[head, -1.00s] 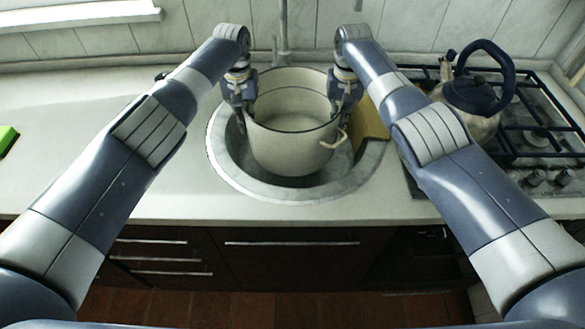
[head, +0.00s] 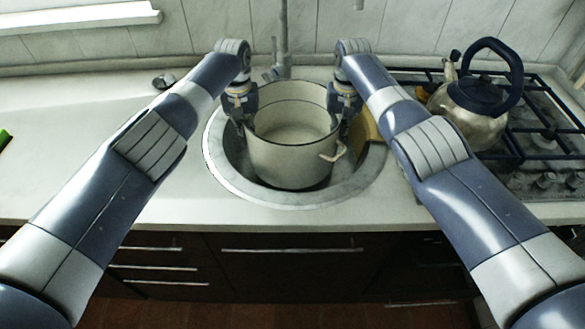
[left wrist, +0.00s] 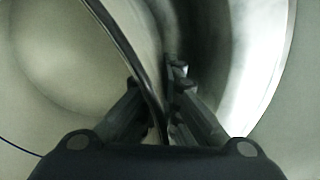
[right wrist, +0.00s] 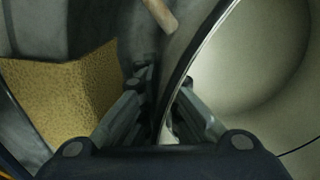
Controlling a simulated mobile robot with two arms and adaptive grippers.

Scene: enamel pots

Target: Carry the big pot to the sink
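The big pot (head: 290,160) is cream enamel with a dark rim line. It is upright inside the round metal sink (head: 230,183); whether its base touches the bottom is hidden. My left gripper (head: 243,122) is shut on the pot's left rim; the left wrist view shows the pot wall (left wrist: 125,40) between its fingers (left wrist: 158,105). My right gripper (head: 345,122) is shut on the right rim; the right wrist view shows the wall (right wrist: 187,60) between its fingers (right wrist: 160,105). A pot handle (head: 334,152) faces front right.
A yellow sponge-like block (head: 371,128) is at the sink's right side, close to my right gripper (right wrist: 70,95). The faucet (head: 283,45) stands behind the pot. A kettle (head: 478,105) sits on the stove (head: 545,140) at right. The counter (head: 60,120) at left is mostly clear.

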